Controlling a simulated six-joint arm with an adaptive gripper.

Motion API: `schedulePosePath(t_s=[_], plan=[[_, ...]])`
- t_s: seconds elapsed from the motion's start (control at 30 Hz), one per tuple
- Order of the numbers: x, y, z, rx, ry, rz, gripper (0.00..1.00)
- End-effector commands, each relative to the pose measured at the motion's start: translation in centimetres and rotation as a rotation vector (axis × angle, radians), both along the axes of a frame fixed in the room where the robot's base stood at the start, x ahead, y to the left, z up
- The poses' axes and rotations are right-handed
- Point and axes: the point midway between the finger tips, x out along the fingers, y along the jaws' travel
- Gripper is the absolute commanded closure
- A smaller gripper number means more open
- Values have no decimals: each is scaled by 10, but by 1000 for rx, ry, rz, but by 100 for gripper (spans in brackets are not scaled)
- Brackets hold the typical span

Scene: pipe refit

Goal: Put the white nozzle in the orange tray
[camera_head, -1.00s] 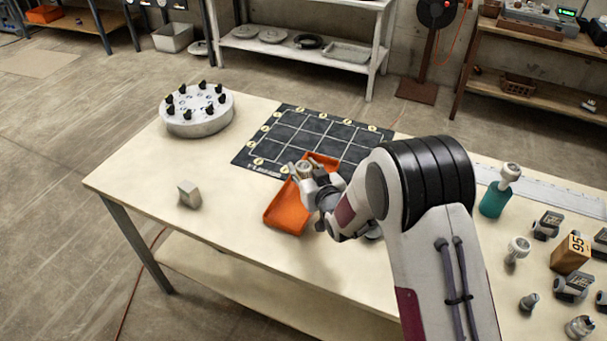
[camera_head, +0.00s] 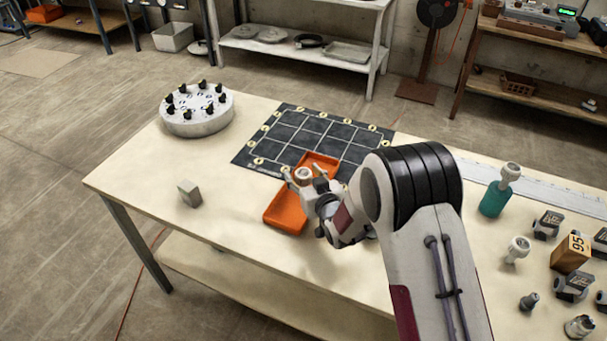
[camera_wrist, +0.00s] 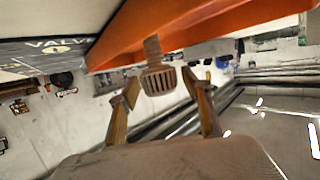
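The orange tray (camera_head: 285,213) lies near the middle of the table, partly hidden by my arm. My gripper (camera_head: 306,180) is over the tray, with its fingers spread around a pale nozzle-like piece (camera_head: 303,174) with a round top. In the wrist view this piece shows a slotted head (camera_wrist: 158,82) and a narrow stem reaching toward the tray's orange wall (camera_wrist: 190,32). Visible gaps separate it from both fingers (camera_wrist: 163,92). I cannot tell whether its stem touches the tray floor. Another white nozzle (camera_head: 518,248) stands on the right of the table.
A dark gridded mat (camera_head: 285,135) lies behind the tray. A round grey holder with black pegs (camera_head: 197,115) and a small grey block (camera_head: 190,194) are at left. A teal bottle (camera_head: 493,200), a wooden block (camera_head: 570,254) and several fittings crowd the right. The front-left table is clear.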

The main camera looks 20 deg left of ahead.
Motion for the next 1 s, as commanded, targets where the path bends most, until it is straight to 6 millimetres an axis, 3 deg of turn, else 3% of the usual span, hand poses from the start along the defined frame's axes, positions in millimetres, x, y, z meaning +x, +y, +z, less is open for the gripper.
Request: schedulePosePath(t_s=[0.47, 1.0], plan=[[-3, -3, 5, 0, 0, 0, 52], [-37, -36, 19, -1, 1, 0, 52]])
